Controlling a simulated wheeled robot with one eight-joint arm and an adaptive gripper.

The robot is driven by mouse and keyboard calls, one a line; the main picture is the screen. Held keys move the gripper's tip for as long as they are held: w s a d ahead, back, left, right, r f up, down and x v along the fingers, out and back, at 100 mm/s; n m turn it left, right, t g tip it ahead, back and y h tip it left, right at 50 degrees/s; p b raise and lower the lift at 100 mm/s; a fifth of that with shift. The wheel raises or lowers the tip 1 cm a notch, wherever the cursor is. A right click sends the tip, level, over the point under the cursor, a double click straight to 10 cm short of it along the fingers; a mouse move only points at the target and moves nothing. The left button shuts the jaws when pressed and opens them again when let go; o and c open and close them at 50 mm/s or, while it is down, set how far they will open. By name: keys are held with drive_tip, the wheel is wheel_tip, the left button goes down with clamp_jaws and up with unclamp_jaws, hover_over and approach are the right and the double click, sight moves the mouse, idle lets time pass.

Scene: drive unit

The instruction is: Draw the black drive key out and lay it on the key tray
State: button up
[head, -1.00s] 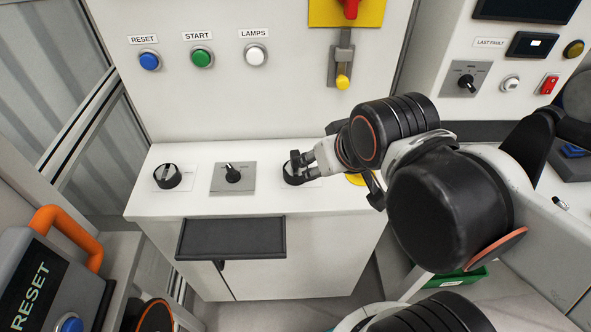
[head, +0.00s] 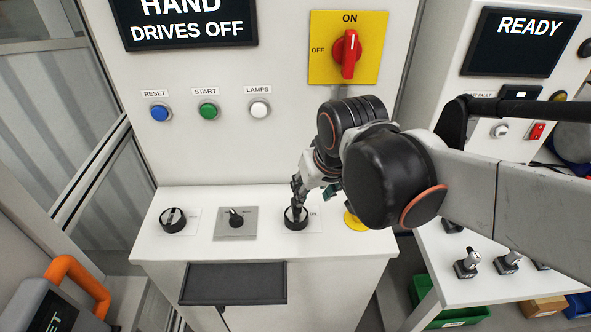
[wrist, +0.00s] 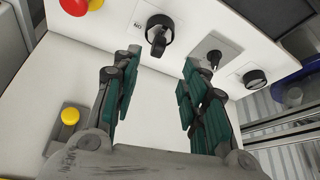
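The black drive key (head: 296,215) sits upright in its round black switch at the right of the white ledge, beside an ON label. In the wrist view the key (wrist: 158,38) shows just beyond the gap between my fingertips. My gripper (wrist: 163,62) is open, with green-padded fingers wide apart and nothing between them. In the head view my gripper (head: 299,190) is over the key and partly covers it; I cannot tell whether it touches. The key tray (head: 233,284) is a black, empty-looking shelf on the ledge's front; its corner shows in the wrist view (wrist: 268,14).
A middle selector (head: 236,218) and a left black knob (head: 173,220) stand on the ledge. A red mushroom button (wrist: 74,5) is close to the key's other side. The panel rises behind, with a red main switch (head: 347,54). Space above the tray is clear.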

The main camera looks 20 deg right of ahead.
drive_tip(key=w+g+p, duration=0.2)
drive_tip(key=w+p, duration=0.3)
drive_tip(key=w, duration=0.1)
drive_tip(key=m+g+p, duration=0.1)
drive_tip(key=g+p, duration=0.2)
drive_tip(key=p, duration=0.1)
hover_over(296, 211)
drive_tip(key=w, duration=0.2)
drive_tip(key=f, duration=0.4)
drive_tip(key=shift+s+d+f, duration=0.1)
drive_tip(key=shift+d+f, duration=0.1)
drive_tip(key=shift+d, duration=0.2)
drive_tip(key=shift+f+m+p, duration=0.3)
drive_tip(key=shift+f, duration=0.4)
wheel_tip(296, 211, down, 10)
drive_tip(key=b, duration=0.7)
drive_tip(key=shift+b, duration=0.35)
drive_tip(key=shift+r, duration=0.1)
clamp_jaws()
